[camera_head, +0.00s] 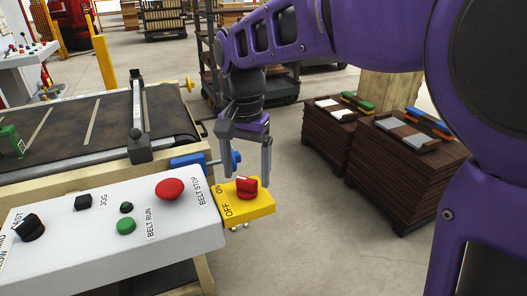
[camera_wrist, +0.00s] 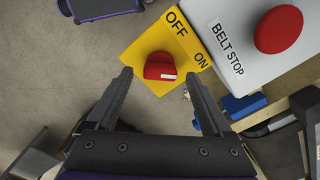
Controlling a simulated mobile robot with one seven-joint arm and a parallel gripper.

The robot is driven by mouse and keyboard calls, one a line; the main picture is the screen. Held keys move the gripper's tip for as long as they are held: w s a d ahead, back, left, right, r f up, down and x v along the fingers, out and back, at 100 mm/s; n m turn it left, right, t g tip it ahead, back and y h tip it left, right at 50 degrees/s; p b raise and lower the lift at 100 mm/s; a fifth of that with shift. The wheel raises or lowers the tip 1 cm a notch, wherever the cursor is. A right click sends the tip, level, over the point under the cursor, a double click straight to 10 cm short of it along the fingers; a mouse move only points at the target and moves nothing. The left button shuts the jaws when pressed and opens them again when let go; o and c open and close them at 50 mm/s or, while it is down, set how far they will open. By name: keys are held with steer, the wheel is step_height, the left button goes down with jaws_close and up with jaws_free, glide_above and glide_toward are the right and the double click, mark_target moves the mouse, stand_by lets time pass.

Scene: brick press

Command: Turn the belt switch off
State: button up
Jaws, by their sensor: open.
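The belt switch is a red rotary knob (camera_head: 246,187) on a yellow plate (camera_head: 262,206) at the right end of the white control panel. The plate bears the words OFF and ON. In the wrist view the red knob (camera_wrist: 160,67) lies just beyond my fingertips, with a white mark on its face; which word the mark points to is hard to tell. My gripper (camera_head: 246,172) is open and empty. Its fingers reach down around or just above the knob in the head view. In the wrist view my gripper (camera_wrist: 160,78) has one finger on each side of the knob, with no contact visible.
A red BELT STOP button (camera_head: 170,188) sits left of the switch, with a green BELT RUN button (camera_head: 126,226) and black knobs further left. The conveyor (camera_head: 75,135) stands behind the panel. Stacked brown boards (camera_head: 405,170) stand at the right. Floor between is clear.

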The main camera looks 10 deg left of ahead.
steer(key=shift+f, duration=0.75)
jaws_close()
